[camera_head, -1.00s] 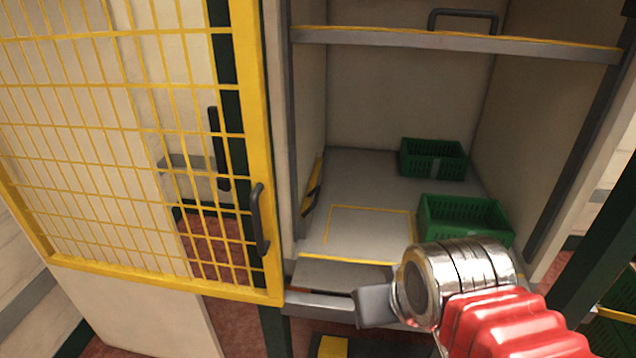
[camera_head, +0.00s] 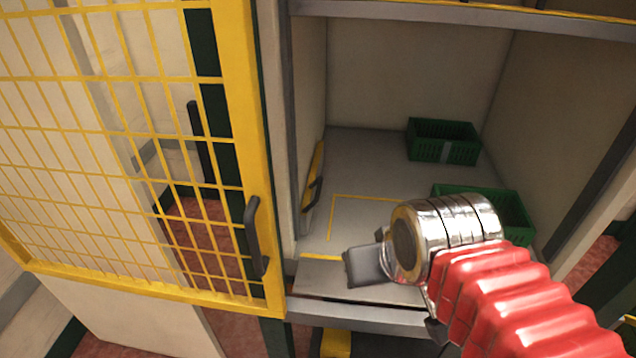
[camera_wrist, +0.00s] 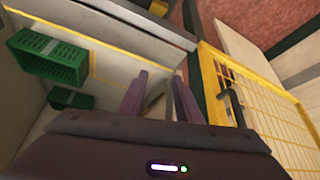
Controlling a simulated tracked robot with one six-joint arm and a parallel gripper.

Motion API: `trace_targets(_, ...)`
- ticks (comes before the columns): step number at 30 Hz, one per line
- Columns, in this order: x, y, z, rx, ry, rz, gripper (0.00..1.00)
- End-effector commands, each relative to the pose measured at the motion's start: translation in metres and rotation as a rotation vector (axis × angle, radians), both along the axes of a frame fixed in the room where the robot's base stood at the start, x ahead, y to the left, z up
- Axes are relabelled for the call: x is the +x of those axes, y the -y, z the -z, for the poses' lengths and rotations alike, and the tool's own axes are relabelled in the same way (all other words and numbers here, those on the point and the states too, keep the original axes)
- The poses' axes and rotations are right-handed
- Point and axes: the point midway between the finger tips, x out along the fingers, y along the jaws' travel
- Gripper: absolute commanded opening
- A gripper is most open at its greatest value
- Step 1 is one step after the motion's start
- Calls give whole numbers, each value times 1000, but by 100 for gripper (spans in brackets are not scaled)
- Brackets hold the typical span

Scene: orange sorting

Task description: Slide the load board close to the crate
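My gripper (camera_wrist: 160,82) is open in the wrist view, with its two fingers apart and nothing held between them. In the head view my arm's end hangs over the front edge of the compartment, and the fingertips are hard to make out. A narrow yellow-edged board with a black handle (camera_head: 314,190) leans at the compartment's left wall. It may be the load board; I cannot be sure. It seems to show beyond my fingers in the wrist view. A green crate (camera_head: 515,212) at the right is partly hidden by my arm. Another green crate (camera_head: 443,140) stands farther back.
A yellow outline (camera_head: 365,197) marks the compartment floor (camera_head: 365,160), which is clear on the left and middle. A yellow mesh door (camera_head: 255,150) with a black handle (camera_head: 255,235) stands open at left. A grey front ledge (camera_head: 330,312) borders the compartment.

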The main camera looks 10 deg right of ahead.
Motion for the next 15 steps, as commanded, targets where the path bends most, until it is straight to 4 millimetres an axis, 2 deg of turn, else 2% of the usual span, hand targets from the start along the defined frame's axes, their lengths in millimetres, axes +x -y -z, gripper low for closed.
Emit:
trace_targets(9, 2, 0, -2, 1, 0, 2, 31)
trace_targets(15, 22, -2, -10, 12, -6, 18, 31)
